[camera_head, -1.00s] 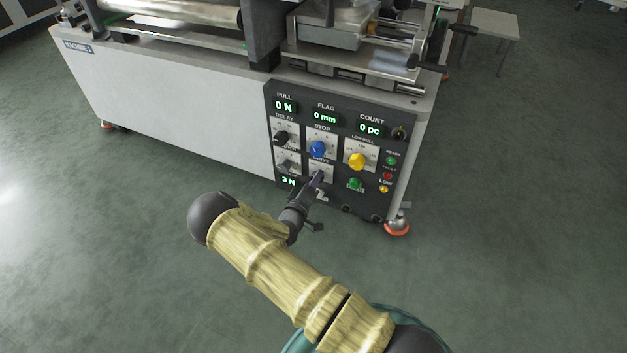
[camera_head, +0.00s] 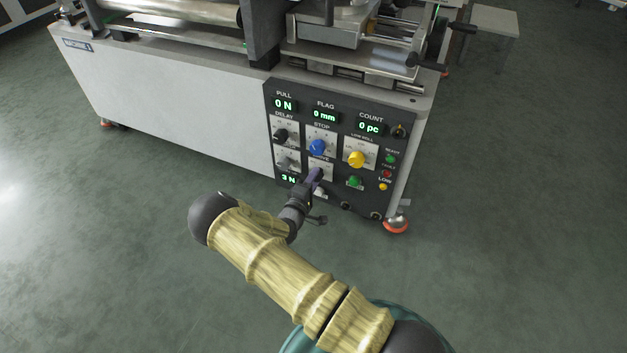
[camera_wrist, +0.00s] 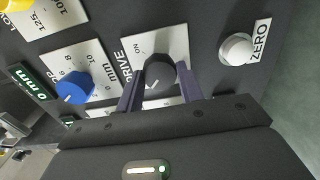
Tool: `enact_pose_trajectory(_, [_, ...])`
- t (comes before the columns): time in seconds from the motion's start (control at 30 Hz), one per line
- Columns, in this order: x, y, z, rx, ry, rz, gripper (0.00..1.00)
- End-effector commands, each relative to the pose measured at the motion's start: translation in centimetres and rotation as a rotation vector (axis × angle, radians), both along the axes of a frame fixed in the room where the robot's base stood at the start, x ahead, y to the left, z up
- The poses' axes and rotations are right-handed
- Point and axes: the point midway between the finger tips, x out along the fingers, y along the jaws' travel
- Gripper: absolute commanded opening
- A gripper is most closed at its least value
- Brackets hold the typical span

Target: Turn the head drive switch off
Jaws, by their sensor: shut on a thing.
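The drive switch is a dark rotary knob (camera_wrist: 158,76) on a white plate marked DRIVE and ON in the wrist view. In the head view its plate (camera_head: 325,171) is on the lower part of the black control panel, below the blue STOP knob, and my gripper partly covers it. My gripper (camera_wrist: 158,88) is shut on the drive knob, with one purple finger on each side of it. In the head view my gripper (camera_head: 316,176) reaches the panel from below. The knob's pointer and the plate's lower marking are partly hidden, so I cannot tell its exact setting.
The blue STOP knob (camera_wrist: 74,88) sits close beside the drive plate. A white ZERO button (camera_wrist: 236,49) is on the other side. A yellow knob (camera_head: 356,159) and a green button (camera_head: 354,182) are to the right on the panel. The floor in front is clear.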

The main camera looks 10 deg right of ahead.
Motion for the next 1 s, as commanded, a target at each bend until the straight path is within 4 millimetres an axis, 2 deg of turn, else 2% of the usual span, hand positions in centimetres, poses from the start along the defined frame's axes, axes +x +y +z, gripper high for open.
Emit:
enact_pose_trajectory(0.13, [-0.1, 0.1, -0.2, 0.000, 0.005, 0.003, 0.14])
enact_pose_trajectory(0.17, [-0.1, 0.1, -0.2, 0.000, 0.005, 0.003, 0.41])
enact_pose_trajectory(0.27, [-0.1, 0.1, -0.2, 0.001, 0.004, 0.002, 0.59])
enact_pose_trajectory(0.67, [-0.5, 0.4, 0.0, 0.001, 0.002, 0.002, 0.59])
enact_pose_trajectory(0.77, [-1.3, 1.1, 0.1, 0.002, 0.003, 0.004, 0.59])
enact_pose_trajectory(1.0, [-4.9, 3.5, 0.3, 0.000, 0.004, 0.001, 0.59])
